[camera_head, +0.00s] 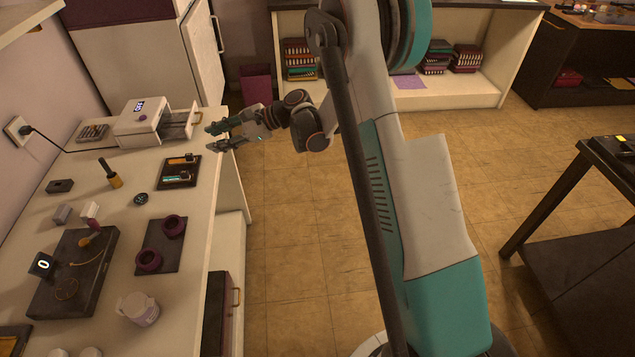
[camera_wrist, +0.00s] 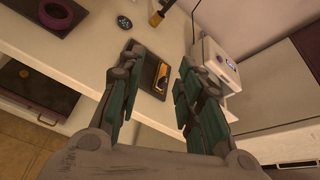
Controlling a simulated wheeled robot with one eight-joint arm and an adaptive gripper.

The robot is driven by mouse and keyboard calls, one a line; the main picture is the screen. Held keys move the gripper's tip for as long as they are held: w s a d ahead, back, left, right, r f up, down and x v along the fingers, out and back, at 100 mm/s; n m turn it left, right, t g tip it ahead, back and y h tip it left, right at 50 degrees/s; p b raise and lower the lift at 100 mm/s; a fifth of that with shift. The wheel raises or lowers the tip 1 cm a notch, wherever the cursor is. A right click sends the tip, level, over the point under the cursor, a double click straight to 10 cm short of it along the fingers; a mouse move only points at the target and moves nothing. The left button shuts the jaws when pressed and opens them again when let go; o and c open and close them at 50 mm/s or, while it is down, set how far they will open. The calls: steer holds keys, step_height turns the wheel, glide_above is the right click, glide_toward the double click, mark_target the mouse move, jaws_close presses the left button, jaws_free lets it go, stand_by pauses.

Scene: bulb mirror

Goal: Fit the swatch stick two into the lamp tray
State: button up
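A dark holder (camera_head: 193,177) on the white counter carries an orange stick (camera_head: 180,160) and a teal stick (camera_head: 176,178). I cannot tell which is swatch stick two. The white lamp box (camera_head: 138,127) stands behind the holder, and its tray (camera_head: 184,124) is pulled out to the right. My gripper (camera_head: 208,139) is open and appears empty, above the counter's right edge near the tray and holder. In the wrist view, my gripper (camera_wrist: 158,62) has its fingers apart, with the orange stick (camera_wrist: 161,76) seen between them. The teal stick is hard to make out there.
A yellow-and-black tool (camera_head: 115,179) and a small round dark disc (camera_head: 141,199) are left of the holder. A dark board (camera_head: 50,300) and a white jar (camera_head: 139,309) stand farther forward.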

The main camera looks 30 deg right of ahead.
steer(key=s+d+r+n+h, duration=0.1)
steer(key=s+r+n+h, duration=0.25)
steer(key=s+r, duration=0.45)
steer(key=s+d+r+n+h, duration=0.25)
steer(key=s+r+n, duration=0.25)
steer(key=s, duration=0.5)
steer(key=s+d+n+h, duration=0.3)
steer(key=s+n, duration=0.1)
steer(key=s, duration=0.6)
steer(key=s+d+n+t+h, duration=0.1)
steer(key=s+d+n+h, duration=0.2)
steer(key=s, duration=0.6)
steer(key=shift+s+d+f+n, duration=0.2)
steer(key=shift+s+d+n, duration=0.15)
steer(key=shift+d+n, duration=0.35)
steer(key=shift+o, duration=0.6)
steer(key=shift+s+f+n+h, duration=0.1)
steer(key=shift+s+n+h, duration=0.15)
steer(key=shift+h, duration=0.05)
